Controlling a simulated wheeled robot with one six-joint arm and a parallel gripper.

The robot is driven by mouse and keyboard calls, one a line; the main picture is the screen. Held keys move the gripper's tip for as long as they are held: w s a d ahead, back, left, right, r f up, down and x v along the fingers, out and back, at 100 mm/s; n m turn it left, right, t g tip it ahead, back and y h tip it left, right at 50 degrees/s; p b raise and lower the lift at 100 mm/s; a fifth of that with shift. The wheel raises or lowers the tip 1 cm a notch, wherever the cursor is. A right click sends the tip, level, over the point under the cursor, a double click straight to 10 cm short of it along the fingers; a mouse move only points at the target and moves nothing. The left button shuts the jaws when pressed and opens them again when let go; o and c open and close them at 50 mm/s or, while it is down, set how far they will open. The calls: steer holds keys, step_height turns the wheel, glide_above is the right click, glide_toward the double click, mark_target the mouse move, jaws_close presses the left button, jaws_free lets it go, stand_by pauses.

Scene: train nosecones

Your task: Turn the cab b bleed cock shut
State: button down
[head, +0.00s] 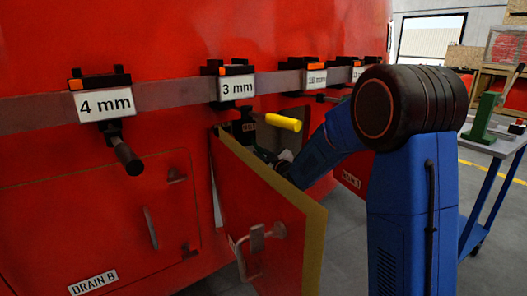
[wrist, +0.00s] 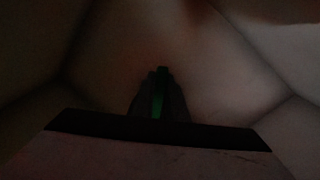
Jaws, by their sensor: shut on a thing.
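The cab B bleed cock cannot be made out by any label. In the dim wrist view, a narrow green piece (wrist: 160,92), which looks like a cock handle, stands upright between the fingers of my gripper (wrist: 158,88). The fingers are closed on it, inside a dark box-like recess. In the head view, an open red hatch door (head: 262,215) with a yellow edge stands in front of the recess. My arm reaches in behind this door, so the fingers and the cock are hidden there.
Clamps labelled 4 mm (head: 103,102) and 3 mm (head: 236,88) hang on a grey rail (head: 180,98). A yellow handle (head: 284,123) sticks out above the door. A closed panel marked DRAIN B (head: 93,282) is at lower left. A blue-framed trolley (head: 490,150) stands at right.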

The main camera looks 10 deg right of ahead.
steer(key=shift+s+a+f+m, duration=0.2)
steer(key=shift+a+m, duration=0.35)
steer(key=shift+m, duration=0.5)
steer(key=shift+s+a+f+m, duration=0.15)
steer(key=shift+a+m, duration=0.45)
steer(key=shift+m, duration=0.5)
steer(key=shift+s+a+f+m, duration=0.2)
steer(key=shift+a+m, duration=0.35)
steer(key=shift+m, duration=0.5)
steer(key=c, duration=1.8)
jaws_free()
steer(key=shift+o, duration=0.2)
steer(key=v, duration=1.7)
steer(key=shift+s, duration=0.2)
steer(key=shift+d+r, duration=0.1)
